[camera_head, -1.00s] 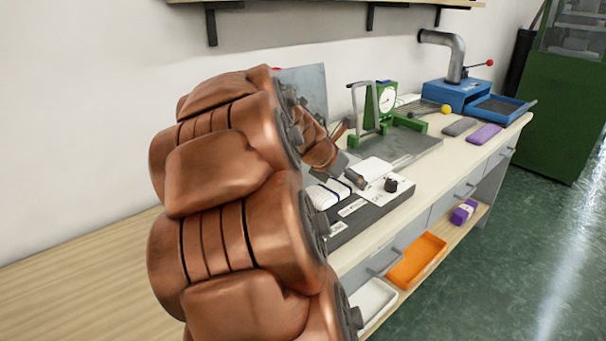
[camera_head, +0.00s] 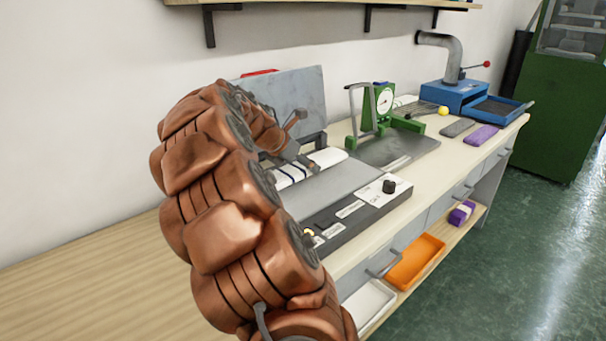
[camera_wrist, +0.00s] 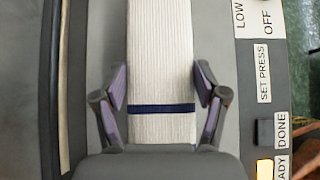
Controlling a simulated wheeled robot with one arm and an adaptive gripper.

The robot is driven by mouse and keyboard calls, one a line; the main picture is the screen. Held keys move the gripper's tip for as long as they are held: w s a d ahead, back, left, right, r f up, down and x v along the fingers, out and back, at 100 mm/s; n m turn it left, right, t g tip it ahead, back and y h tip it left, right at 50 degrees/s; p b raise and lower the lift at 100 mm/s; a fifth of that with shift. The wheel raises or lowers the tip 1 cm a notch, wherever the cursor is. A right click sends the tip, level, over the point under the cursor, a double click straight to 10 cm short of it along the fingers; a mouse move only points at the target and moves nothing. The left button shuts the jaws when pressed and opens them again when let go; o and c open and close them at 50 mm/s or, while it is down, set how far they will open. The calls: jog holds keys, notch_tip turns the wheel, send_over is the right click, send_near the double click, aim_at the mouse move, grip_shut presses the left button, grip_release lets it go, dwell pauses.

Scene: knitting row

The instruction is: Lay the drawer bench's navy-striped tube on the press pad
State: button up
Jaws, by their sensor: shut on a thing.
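The white ribbed tube with navy stripes (camera_head: 328,157) lies lengthwise between the fingers of my gripper (camera_head: 303,164), toward the back of the press. In the wrist view the tube (camera_wrist: 160,45) runs up the middle, with a navy band crossing it between the fingers. My gripper (camera_wrist: 161,85) is shut on the tube, one finger along each side. The grey press pad (camera_head: 325,190) shows in front of the tube, and its surface (camera_wrist: 95,50) shows on both sides in the wrist view. I cannot tell whether the tube touches the pad. My arm hides part of the press.
The press's raised lid (camera_head: 295,95) stands behind the tube. Its control panel (camera_head: 350,212) has a black knob and a lit lamp. A green gauge stand (camera_head: 380,105) and blue machine (camera_head: 455,95) are farther right. Orange (camera_head: 415,262) and white (camera_head: 368,305) trays sit below the bench edge.

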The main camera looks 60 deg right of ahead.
aim_at(303, 183)
jog(key=shift+w, duration=0.15)
jog(key=shift+f, duration=1.85)
jog(key=o, duration=0.9)
jog(key=shift+f, duration=0.1)
